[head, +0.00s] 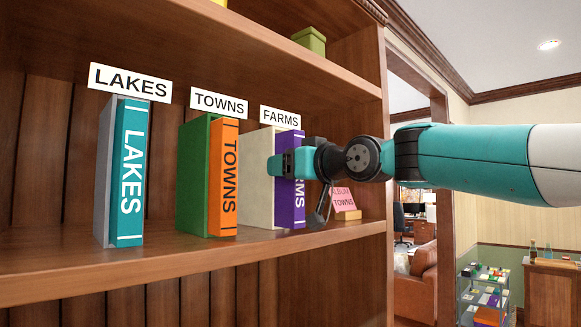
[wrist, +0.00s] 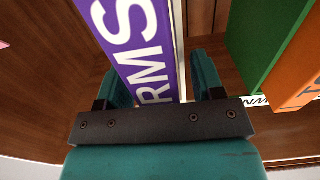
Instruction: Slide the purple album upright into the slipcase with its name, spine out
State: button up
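The purple album (head: 298,214), lettered FARMS on its spine, stands upright with the spine facing out at the cream slipcase (head: 258,182), under the FARMS sign (head: 280,117). How deep it sits is hard to tell, as my arm covers part of it. My gripper (head: 280,163) is at the spine. In the wrist view the purple spine (wrist: 150,60) lies between my two fingers (wrist: 162,85). The left finger is close against it, and a gap shows on the right, so my gripper looks open.
The orange TOWNS album (head: 223,185) stands in a green slipcase (head: 193,180), and the teal LAKES album (head: 130,175) in a grey one (head: 106,180). A pink card (head: 344,198) on a wooden block stands right of the purple album. The upper shelf (head: 200,40) is overhead.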

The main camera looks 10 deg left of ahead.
jog(key=shift+f, duration=0.15)
jog(key=b+v, duration=0.9)
jog(key=v, duration=0.8)
jog(key=shift+d+b, duration=0.25)
jog(key=shift+b, duration=0.15)
jog(key=shift+s, duration=0.15)
